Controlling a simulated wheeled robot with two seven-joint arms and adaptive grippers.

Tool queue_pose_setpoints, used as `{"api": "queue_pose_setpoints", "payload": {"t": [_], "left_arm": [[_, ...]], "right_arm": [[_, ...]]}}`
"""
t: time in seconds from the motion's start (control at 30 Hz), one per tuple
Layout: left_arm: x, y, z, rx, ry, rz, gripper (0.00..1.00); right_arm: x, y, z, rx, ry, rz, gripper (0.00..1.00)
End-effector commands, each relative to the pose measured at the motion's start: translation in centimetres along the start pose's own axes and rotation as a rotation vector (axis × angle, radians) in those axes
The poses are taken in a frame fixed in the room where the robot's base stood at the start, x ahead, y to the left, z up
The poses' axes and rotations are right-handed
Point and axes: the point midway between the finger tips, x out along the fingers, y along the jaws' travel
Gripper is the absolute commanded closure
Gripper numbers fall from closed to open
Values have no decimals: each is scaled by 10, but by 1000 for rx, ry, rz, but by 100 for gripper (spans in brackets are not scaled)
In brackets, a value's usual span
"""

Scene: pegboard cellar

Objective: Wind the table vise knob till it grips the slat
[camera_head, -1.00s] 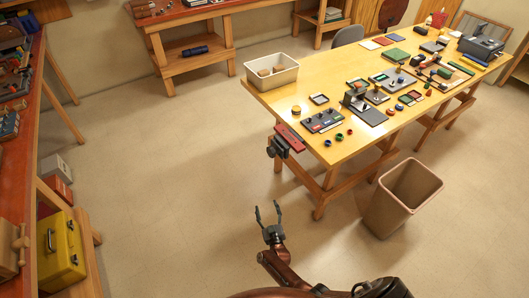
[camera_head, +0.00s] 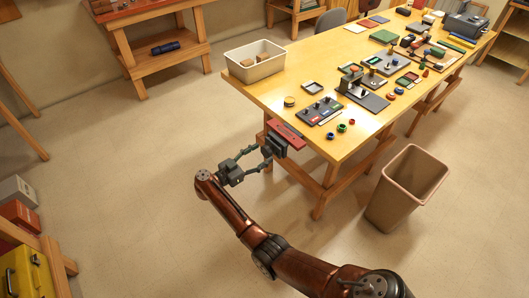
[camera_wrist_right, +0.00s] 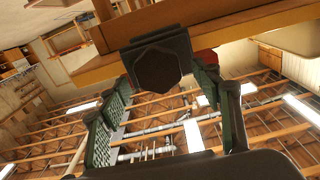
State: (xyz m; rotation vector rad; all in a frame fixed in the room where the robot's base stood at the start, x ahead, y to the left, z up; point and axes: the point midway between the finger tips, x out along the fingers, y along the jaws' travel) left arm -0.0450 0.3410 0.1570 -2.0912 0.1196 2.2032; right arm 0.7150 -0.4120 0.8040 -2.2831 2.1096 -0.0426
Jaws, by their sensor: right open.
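The table vise (camera_head: 285,136), with a red top and dark body, is fixed to the near left end of the yellow table (camera_head: 355,150). My right gripper (camera_head: 262,156) points at the vise's dark outer end, with its fingers spread. In the right wrist view the dark six-sided knob (camera_wrist_right: 157,69) lies between the two green-padded fingertips (camera_wrist_right: 161,78). No pad is clearly pressed on it. I cannot make out the slat apart from the vise's red top. My left gripper is out of view.
A cream bin with brown blocks (camera_head: 233,66) stands on the table's left corner. A dark tray (camera_head: 320,110) and small coloured rings lie near the vise. A tan waste bin (camera_head: 375,208) stands on the floor right of my arm.

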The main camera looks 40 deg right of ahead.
Motion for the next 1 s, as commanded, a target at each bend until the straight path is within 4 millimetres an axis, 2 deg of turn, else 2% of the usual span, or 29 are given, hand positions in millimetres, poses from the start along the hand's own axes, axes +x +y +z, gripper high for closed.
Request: {"api": "queue_pose_setpoints", "payload": {"t": [0.1,0.2,0.33,0.53,1.0], "left_arm": [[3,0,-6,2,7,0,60],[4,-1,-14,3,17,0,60],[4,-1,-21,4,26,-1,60],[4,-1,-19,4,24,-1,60],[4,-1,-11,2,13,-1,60]], "right_arm": [[17,1,1,0,3,1,41],[24,1,1,0,2,1,41],[28,1,1,0,2,1,41],[28,1,0,0,2,1,41],[28,1,1,0,2,1,74]]}}
